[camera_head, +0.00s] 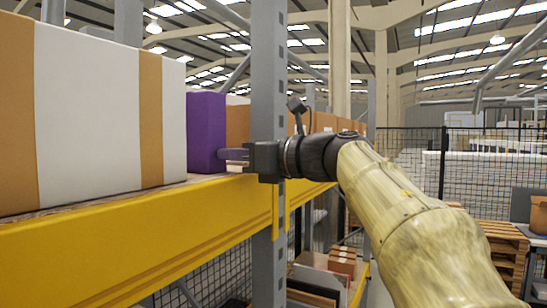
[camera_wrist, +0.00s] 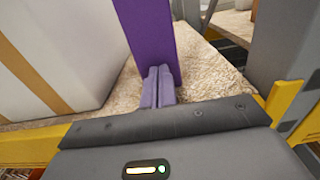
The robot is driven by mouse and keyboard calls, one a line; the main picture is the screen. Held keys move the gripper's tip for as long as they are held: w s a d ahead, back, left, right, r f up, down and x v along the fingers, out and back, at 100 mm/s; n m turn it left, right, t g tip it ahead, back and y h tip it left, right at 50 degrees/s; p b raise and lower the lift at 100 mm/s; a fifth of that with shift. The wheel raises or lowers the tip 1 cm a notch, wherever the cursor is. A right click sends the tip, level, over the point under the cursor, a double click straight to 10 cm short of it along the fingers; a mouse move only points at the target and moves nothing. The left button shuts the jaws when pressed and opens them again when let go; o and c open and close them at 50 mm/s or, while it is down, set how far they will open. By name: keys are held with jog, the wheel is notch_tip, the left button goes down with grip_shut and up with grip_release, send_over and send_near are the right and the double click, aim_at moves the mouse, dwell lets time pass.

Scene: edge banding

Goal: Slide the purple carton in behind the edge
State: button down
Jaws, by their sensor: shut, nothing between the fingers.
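The purple carton (camera_head: 206,131) stands upright on the shelf between a large white and tan box and the grey rack upright. In the wrist view the carton (camera_wrist: 151,38) rises just beyond my fingers, with its base on the shelf board. My gripper (camera_head: 234,155) reaches in over the yellow beam (camera_head: 150,236) from the right. Its fingers are shut together with nothing between them, and in the wrist view the fingertips (camera_wrist: 158,75) are at the carton's low front face. They look to touch it, but a small gap cannot be ruled out.
The white and tan box (camera_head: 88,108) stands to the left of the carton. The grey rack upright (camera_head: 268,80) stands close to the right, partly behind my gripper. The bare shelf board (camera_wrist: 205,70) shows to the carton's right.

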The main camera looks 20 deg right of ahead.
jog(key=b+v, duration=0.5)
jog(key=v, duration=0.8)
jog(key=shift+s, duration=0.25)
jog(key=shift+d, duration=0.1)
